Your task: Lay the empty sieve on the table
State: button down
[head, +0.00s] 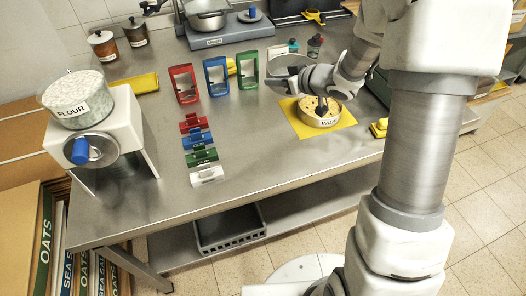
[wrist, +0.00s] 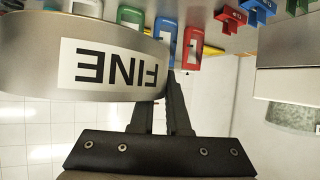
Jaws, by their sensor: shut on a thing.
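A round metal sieve labelled FINE fills the upper left of the wrist view (wrist: 28,72), its label upside down in the picture. My gripper (wrist: 168,92) is shut on the edge of the sieve.
Red (head: 184,83), blue (head: 216,76) and green (head: 247,68) frames stand left of the sieve. A flour mill (head: 125,125) stands at left. The table's front middle is clear.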

notch_tip(320, 180, down, 5)
jog(key=s+d+n+g+y+b, duration=0.1)
jog(key=n+b, duration=0.1)
jog(key=b, duration=0.2)
jog(key=g+y+b, duration=0.1)
jog(key=b, duration=0.6)
send_over(249, 154)
jog(key=shift+n, duration=0.4)
notch_tip(249, 154, down, 7)
jog(key=shift+f, duration=0.2)
notch_tip(249, 154, down, 4)
jog(key=shift+f+b, duration=0.1)
jog(key=shift+b, duration=0.8)
